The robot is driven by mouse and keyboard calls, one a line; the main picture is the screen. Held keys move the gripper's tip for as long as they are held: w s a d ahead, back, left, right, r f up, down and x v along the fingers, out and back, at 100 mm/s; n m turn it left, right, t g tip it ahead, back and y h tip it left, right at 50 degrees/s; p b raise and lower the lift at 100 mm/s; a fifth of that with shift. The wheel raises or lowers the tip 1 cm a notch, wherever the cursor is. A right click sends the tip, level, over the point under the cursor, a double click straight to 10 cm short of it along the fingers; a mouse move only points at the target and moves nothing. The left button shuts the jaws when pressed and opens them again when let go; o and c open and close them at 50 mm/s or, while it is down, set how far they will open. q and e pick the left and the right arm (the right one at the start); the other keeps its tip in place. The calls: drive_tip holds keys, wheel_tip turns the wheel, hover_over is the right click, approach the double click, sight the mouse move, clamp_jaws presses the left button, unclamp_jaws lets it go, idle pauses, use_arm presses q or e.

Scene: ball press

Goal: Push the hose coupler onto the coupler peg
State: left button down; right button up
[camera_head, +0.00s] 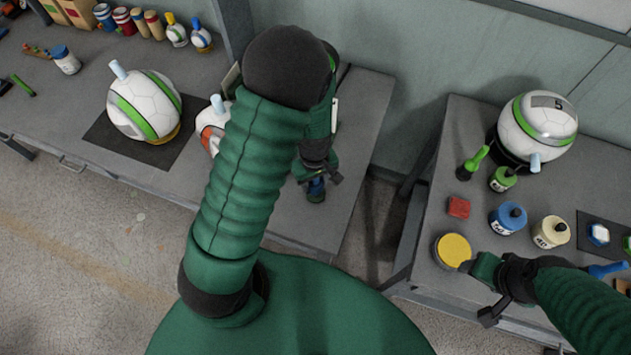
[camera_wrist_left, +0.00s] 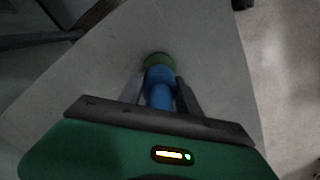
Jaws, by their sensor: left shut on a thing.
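A blue hose coupler (camera_wrist_left: 160,84) sits between the fingers of my left gripper (camera_wrist_left: 160,92) in the left wrist view. The gripper is shut on it. A green round piece (camera_wrist_left: 157,60) shows just beyond its far end; I cannot tell whether it is the peg or whether the two are joined. In the head view my left gripper (camera_head: 318,172) is over the right end of the left table, with the blue coupler (camera_head: 316,189) low between its fingers. My right gripper (camera_head: 487,290) is by the left edge of the right table; its jaw state is unclear.
The left table (camera_head: 350,130) holds a white-green ball (camera_head: 145,105) on a dark mat and another ball partly hidden by my left arm. The right table (camera_head: 465,125) holds a ball (camera_head: 537,130), a red block (camera_head: 459,207), jars and a yellow-topped tin (camera_head: 453,250). A gap separates the tables.

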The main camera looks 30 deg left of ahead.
use_arm(q)
drive_tip(key=shift+f+b, duration=0.8)
drive_tip(key=shift+f, duration=0.4)
drive_tip(key=c, duration=0.8)
unclamp_jaws()
drive_tip(key=shift+o, duration=0.2)
drive_tip(key=shift+r, duration=0.1)
wheel_tip(320, 180, up, 16)
drive_tip(key=p, duration=0.2)
drive_tip(key=shift+f+p, duration=0.2)
drive_tip(key=shift+p, duration=0.15)
drive_tip(key=shift+a+r, duration=0.1)
drive_tip(key=shift+r, duration=0.45)
